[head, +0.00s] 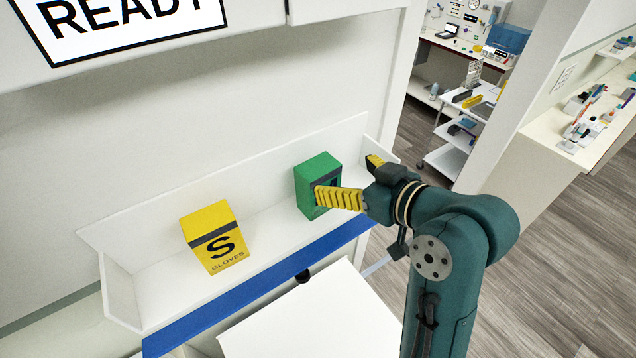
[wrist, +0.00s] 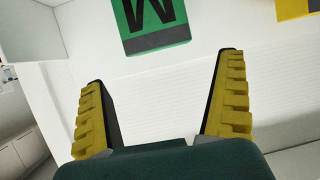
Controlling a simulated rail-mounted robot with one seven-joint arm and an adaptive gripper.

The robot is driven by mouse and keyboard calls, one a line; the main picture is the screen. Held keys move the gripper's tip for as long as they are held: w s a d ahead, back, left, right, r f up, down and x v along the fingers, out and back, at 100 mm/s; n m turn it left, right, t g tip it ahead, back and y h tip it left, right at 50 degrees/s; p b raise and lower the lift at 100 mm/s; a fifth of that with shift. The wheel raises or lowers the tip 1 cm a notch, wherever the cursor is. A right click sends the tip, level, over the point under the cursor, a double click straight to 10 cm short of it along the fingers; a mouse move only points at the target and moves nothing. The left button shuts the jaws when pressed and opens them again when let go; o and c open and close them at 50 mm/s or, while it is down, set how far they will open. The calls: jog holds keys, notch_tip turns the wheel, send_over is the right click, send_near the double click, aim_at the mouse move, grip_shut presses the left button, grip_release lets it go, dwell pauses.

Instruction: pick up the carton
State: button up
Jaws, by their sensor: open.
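A green carton (head: 316,172) stands upright on the white shelf (head: 165,277), toward its right end. In the wrist view the green carton (wrist: 152,38) shows a dark letter M and is cut off by the top edge. A yellow carton (head: 208,226) marked "S GLOVES" stands on the same shelf to the left. A corner of the yellow carton (wrist: 296,8) shows at the wrist view's top right. My gripper (head: 342,177) is open beside the green carton, and one yellow finger covers part of it. In the wrist view nothing sits between the fingertips (wrist: 163,68).
The shelf has a raised back wall, end walls and a blue front strip (head: 240,300). A white surface (head: 315,320) lies in front and below. The shelf between the two cartons is clear. A cart (head: 455,135) and benches stand far off at the right.

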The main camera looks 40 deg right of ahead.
aim_at(323, 169)
jog(key=p+x, duration=0.2)
jog(key=x, duration=0.5)
jog(key=shift+w+f+p, duration=0.2)
jog(key=shift+w+p, duration=0.1)
jog(key=shift+p, duration=0.1)
jog(key=shift+w+f, duration=0.2)
jog(key=shift+f, duration=0.05)
jog(key=shift+r, duration=0.1)
jog(key=c, duration=1)
